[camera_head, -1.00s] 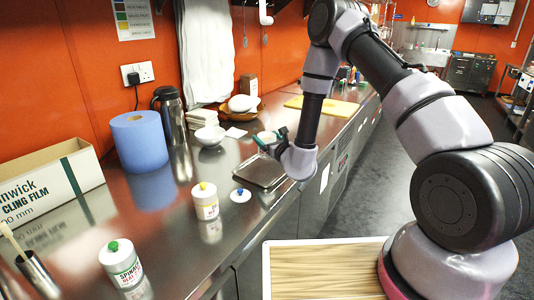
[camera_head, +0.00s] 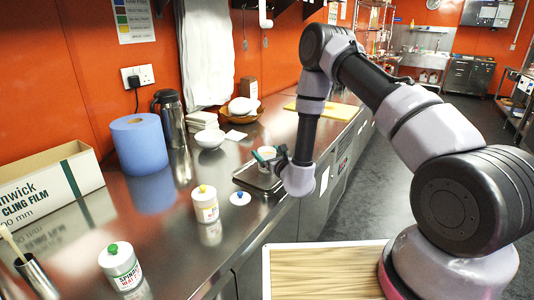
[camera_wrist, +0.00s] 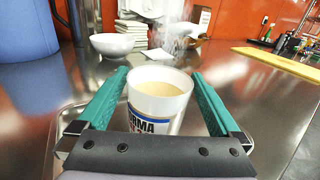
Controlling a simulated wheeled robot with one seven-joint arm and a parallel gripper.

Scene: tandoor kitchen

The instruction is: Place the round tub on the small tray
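The round tub (camera_head: 268,152) is white with a pale, cream-coloured top. In the wrist view the tub (camera_wrist: 160,100) stands upright and shows a dark-lettered label. The small metal tray (camera_head: 242,181) lies on the steel counter near its front edge. My gripper (camera_head: 266,157) is over the tray with its green fingers at the tub's sides. In the wrist view the fingertips (camera_wrist: 160,73) are close against the tub's left and right sides. The tub is within the tray's outline; its base is hidden, so I cannot tell whether it touches the tray.
A white bowl (camera_head: 210,138), blue paper roll (camera_head: 139,145) and flask (camera_head: 170,115) stand behind. A yellow board (camera_head: 325,108) lies farther along.

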